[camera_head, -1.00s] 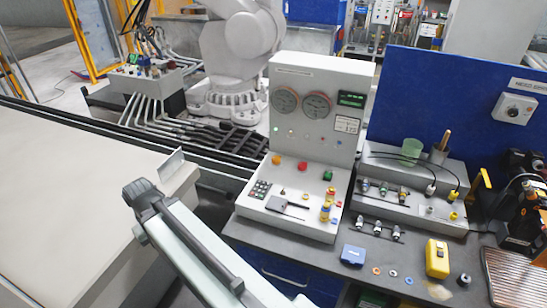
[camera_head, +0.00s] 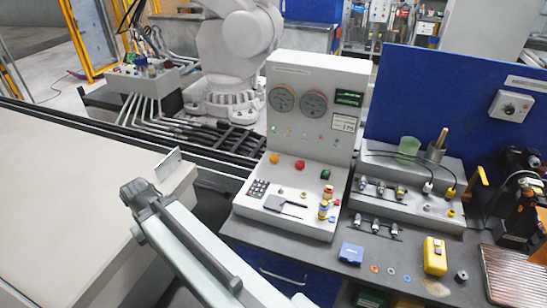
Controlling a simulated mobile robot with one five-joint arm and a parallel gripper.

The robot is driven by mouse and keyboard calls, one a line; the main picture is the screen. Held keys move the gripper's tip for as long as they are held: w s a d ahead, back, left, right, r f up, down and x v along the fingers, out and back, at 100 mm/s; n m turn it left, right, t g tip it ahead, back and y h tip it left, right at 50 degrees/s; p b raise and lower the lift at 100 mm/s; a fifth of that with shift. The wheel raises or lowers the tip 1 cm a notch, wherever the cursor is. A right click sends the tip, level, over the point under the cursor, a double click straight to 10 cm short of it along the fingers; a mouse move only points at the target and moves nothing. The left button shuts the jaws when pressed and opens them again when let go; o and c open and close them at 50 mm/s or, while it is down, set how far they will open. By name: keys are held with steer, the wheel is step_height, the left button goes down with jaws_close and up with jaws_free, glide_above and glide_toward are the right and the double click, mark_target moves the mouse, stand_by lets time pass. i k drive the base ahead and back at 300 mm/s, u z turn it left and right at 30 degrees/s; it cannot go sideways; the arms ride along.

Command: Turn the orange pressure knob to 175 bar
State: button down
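The grey control console (camera_head: 318,60) stands on the workbench with two round gauges, the left gauge (camera_head: 282,99) and the right gauge (camera_head: 313,104). Its green display (camera_head: 349,98) is too small to read; the label (camera_head: 345,122) below seems to show 175. A small orange knob-like part (camera_head: 274,158) sits at the left of the sloped desk, beside a red one (camera_head: 299,164) and a green one (camera_head: 325,174). I cannot tell any knob's setting. My arm crosses the foreground; my gripper is not visible.
A black keypad (camera_head: 258,188) and flat dark plate lie on the console desk. Right of it are a fittings rack (camera_head: 385,190), a green cup (camera_head: 409,149), a blue box (camera_head: 351,253) and a yellow meter (camera_head: 435,256). A pale table (camera_head: 70,200) fills the left.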

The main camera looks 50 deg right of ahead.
mark_target(274, 158)
steer(key=z, duration=1.05)
steer(key=k, duration=0.5)
steer(key=u, duration=1.2)
steer(key=i, duration=0.7)
steer(key=z, duration=0.05)
